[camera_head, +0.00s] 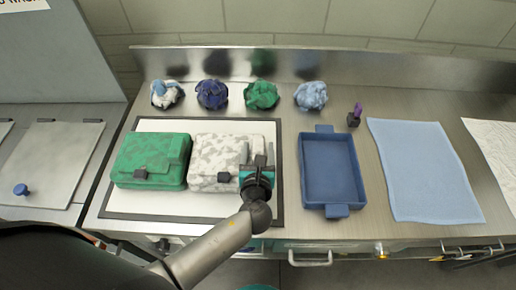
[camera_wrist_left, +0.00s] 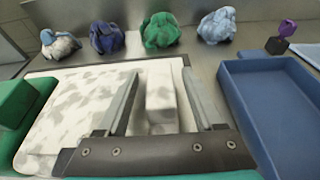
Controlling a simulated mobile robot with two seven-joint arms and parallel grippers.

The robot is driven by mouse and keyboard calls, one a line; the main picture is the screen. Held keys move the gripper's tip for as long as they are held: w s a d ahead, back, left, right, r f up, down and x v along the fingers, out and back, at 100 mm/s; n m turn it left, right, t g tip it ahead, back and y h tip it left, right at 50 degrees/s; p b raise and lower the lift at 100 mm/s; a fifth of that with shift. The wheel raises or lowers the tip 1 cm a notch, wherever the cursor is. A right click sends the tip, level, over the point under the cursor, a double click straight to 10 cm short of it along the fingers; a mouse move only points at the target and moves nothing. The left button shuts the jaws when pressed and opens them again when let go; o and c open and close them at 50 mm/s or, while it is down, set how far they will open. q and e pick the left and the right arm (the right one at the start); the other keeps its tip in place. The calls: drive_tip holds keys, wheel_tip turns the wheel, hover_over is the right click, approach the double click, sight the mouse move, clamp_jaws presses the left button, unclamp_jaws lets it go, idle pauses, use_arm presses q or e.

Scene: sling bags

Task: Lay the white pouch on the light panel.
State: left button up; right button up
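The white pouch (camera_head: 218,152), mottled with grey, lies on the light panel (camera_head: 145,204), a white plate with a dark frame. My left gripper (camera_head: 256,158) is at the pouch's right side, over the panel. In the left wrist view the left gripper's fingers (camera_wrist_left: 160,98) stand apart, on either side of a small white block-like part (camera_wrist_left: 160,95) at the pouch's right edge. The pouch (camera_wrist_left: 82,110) shows left of the fingers there. I cannot tell whether either finger touches it. My right gripper is not in view.
A green pouch (camera_head: 150,160) lies on the panel's left half, close beside the white one. A blue tray (camera_head: 329,208) stands right of the panel, then a light blue cloth (camera_head: 425,170). Several crumpled bundles (camera_head: 262,95) line the back. A purple-topped item (camera_head: 355,114) stands behind the tray.

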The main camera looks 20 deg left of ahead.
use_arm(q)
drive_tip(key=shift+s+r, duration=0.1)
drive_tip(key=v, duration=1.2)
drive_tip(key=shift+p, duration=0.4)
